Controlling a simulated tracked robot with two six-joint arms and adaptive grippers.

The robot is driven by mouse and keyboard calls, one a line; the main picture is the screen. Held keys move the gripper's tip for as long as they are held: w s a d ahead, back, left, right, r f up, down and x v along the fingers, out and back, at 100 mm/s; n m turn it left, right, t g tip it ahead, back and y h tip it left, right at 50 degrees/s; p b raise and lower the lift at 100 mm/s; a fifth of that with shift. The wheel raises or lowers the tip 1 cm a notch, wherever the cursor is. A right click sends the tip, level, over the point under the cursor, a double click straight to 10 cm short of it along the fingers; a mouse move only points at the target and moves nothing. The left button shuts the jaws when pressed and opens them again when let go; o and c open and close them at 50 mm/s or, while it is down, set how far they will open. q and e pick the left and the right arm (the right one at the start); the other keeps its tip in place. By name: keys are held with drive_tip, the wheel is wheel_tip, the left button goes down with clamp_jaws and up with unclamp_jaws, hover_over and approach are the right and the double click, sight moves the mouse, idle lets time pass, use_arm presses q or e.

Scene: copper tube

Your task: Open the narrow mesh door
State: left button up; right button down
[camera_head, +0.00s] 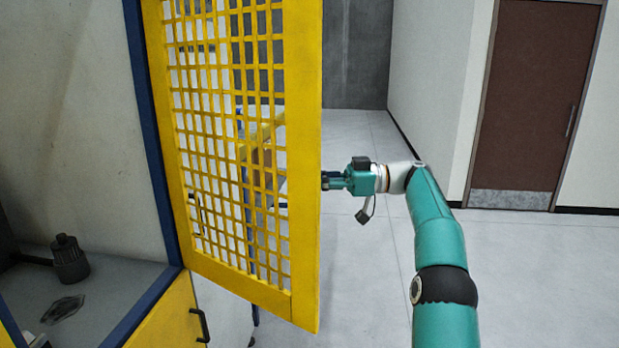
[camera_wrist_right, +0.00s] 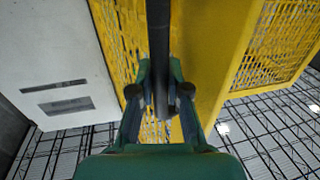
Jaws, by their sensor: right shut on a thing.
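The narrow yellow mesh door (camera_head: 305,170) stands swung out from the blue frame post (camera_head: 155,130), at an angle across the middle of the head view. My right gripper (camera_head: 328,181) is at the door's free edge, its fingertips partly hidden behind the door. In the right wrist view my right gripper (camera_wrist_right: 160,98) is shut on a dark bar, the door handle (camera_wrist_right: 158,40), which runs between its fingers beside the yellow mesh. My left gripper is in neither view.
A work surface (camera_head: 110,290) with a dark cylindrical part (camera_head: 70,260) lies inside the enclosure at left. A yellow lower panel with a black handle (camera_head: 203,325) is below the door. A brown door (camera_head: 525,95) is in the far wall. The grey floor (camera_head: 360,270) right of the mesh door is clear.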

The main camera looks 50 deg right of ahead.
drive_tip(key=shift+w+d, duration=0.1)
drive_tip(key=shift+d, duration=0.3)
drive_tip(key=c, duration=1.5)
unclamp_jaws()
drive_tip(key=shift+d, duration=0.15)
drive_tip(key=o, duration=0.3)
drive_tip(key=shift+o, duration=0.3)
drive_tip(key=shift+s+r, duration=0.1)
drive_tip(key=shift+s, duration=0.1)
